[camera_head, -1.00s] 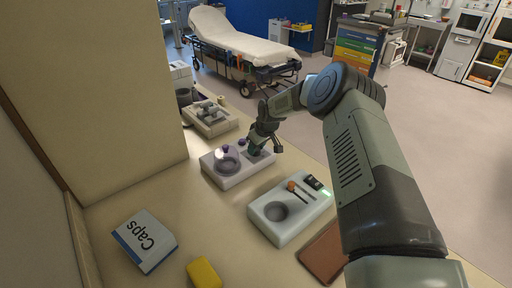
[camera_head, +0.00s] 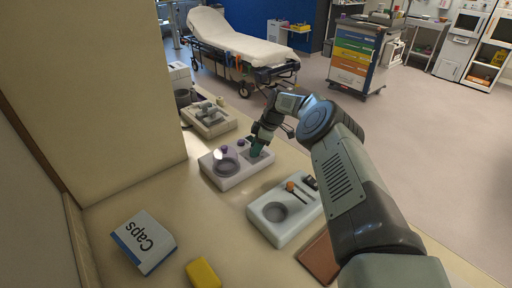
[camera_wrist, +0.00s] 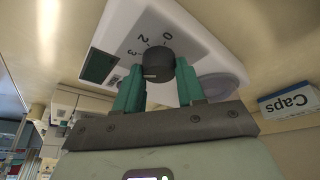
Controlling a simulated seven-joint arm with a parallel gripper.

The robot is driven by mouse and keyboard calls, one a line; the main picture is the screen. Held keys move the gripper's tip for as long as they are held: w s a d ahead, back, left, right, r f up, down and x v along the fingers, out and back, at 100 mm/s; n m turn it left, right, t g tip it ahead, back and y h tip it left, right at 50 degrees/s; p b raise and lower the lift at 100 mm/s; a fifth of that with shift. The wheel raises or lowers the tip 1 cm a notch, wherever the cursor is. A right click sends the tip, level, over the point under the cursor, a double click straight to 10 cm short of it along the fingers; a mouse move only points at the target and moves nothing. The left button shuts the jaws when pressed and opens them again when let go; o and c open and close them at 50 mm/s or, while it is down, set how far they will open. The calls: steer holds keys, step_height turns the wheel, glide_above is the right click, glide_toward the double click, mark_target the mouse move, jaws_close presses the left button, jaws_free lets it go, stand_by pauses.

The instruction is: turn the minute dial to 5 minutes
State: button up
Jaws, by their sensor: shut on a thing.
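In the wrist view a round black dial (camera_wrist: 158,64) stands on a white device (camera_wrist: 198,40). Printed numbers beside the dial include 0, 2 and 3; others are hidden or unclear, and I cannot read the exact setting. A pale mark shows on the dial's near side. My gripper (camera_wrist: 158,78) has its two green fingers on either side of the dial, shut on it. In the head view my gripper (camera_head: 257,147) is at the right end of the white device (camera_head: 222,183), which also has a round recess and purple knobs. The dial is hidden there.
A second white device (camera_head: 262,228) with a recess and an orange-tipped tool stands in front to the right. A beige device (camera_head: 213,128) stands behind. A Caps box (camera_head: 143,241) and a yellow block (camera_head: 203,273) lie at the front left. A wall (camera_head: 100,100) rises at left.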

steer(key=shift+n, duration=0.3)
steer(key=o, duration=1)
steer(key=shift+o, duration=0.2)
steer(key=v, duration=1)
steer(key=shift+r, duration=0.4)
steer(key=shift+w+d, duration=0.15)
